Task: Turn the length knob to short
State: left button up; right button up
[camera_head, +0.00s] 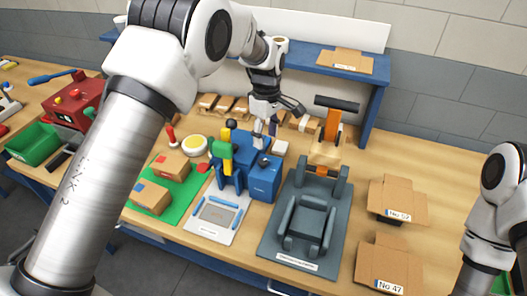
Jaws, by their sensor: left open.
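A blue machine (263,182) stands near the middle of the table. A small dark knob (264,161) sits on top of its front right block; its setting and any length marks are too small to read, and I cannot tell for sure that it is the length knob. My left gripper (272,127) is open and points down over the rear of the blue machine, just behind the dark knob. I cannot tell whether its fingertips touch anything. My right gripper is out of view; only part of my right arm shows at the right edge.
A green-and-yellow upright part (221,153) and a black-topped lever stand left of the knob. A green mat (183,205) with boxes lies left.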

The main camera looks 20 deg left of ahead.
aim_at(263, 161)
pick_arm(q)
jog(key=shift+s+r+n+t, duration=0.2)
jog(key=shift+s+n+t, duration=0.1)
jog(key=shift+s+n, duration=0.5)
jog(key=shift+a+f+n, duration=0.1)
jog(key=shift+n, duration=0.2)
jog(key=f+p, duration=0.1)
jog(key=f, duration=0.2)
jog(key=f+p, duration=0.2)
jog(key=f, duration=0.2)
jog(key=shift+w+a+f, duration=0.1)
jog(key=shift+w, duration=0.1)
jog(key=shift+s+f, duration=0.1)
jog(key=shift+f, duration=0.25)
grip_shut()
